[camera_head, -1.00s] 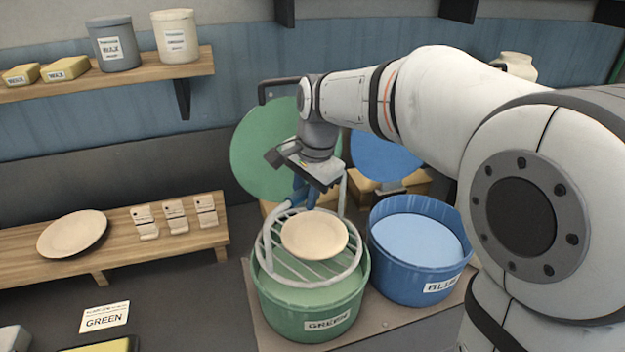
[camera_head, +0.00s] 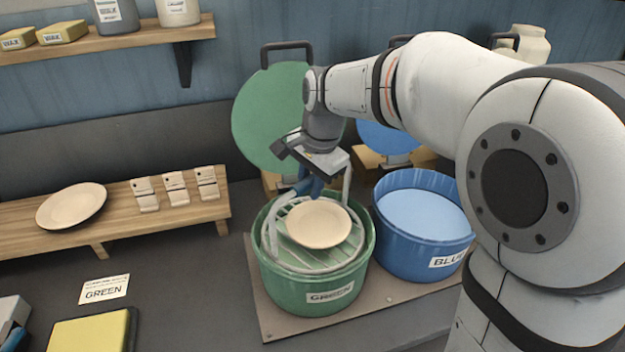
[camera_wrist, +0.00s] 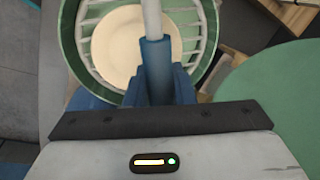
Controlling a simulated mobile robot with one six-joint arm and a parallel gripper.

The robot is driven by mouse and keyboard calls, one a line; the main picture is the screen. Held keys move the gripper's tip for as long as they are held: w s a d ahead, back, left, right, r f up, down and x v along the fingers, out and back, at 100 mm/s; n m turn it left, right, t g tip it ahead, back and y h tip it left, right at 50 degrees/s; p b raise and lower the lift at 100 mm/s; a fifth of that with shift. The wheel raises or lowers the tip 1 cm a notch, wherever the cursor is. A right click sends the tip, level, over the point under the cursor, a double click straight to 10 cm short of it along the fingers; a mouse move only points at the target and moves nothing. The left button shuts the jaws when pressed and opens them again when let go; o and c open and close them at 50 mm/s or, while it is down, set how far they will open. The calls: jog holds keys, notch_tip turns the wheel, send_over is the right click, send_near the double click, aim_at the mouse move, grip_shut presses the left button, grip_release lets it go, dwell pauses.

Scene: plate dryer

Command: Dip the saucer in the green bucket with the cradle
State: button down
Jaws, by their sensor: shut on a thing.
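The green bucket (camera_head: 312,297) stands on a board at the centre of the head view, with green liquid inside. The round wire cradle (camera_head: 287,265) is inside the bucket's mouth, its ring a little below the rim. The cream saucer (camera_head: 318,224) lies on the cradle's bars and looks dry on top. My gripper (camera_head: 312,186) is above the back of the bucket, shut on the cradle's upright handle. In the wrist view the blue fingers close on the blue grip of the handle (camera_wrist: 152,18), with the saucer (camera_wrist: 118,50) behind. How far the bars sit in the liquid is unclear.
A blue bucket (camera_head: 422,235) stands close on the right. A green round lid (camera_head: 262,120) stands upright behind. On the left, a wooden shelf (camera_head: 110,222) bears another saucer (camera_head: 72,206) and several clips. A yellow pad (camera_head: 92,333) and a GREEN card (camera_head: 104,289) lie in front.

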aim_at(311, 224)
jog(key=shift+f+b, duration=4.1)
jog(key=shift+f, duration=2.05)
jog(key=shift+r+p, duration=1.5)
jog(key=shift+r, duration=0.4)
jog(key=shift+r+p, duration=5.35)
jog(key=shift+r, duration=1.55)
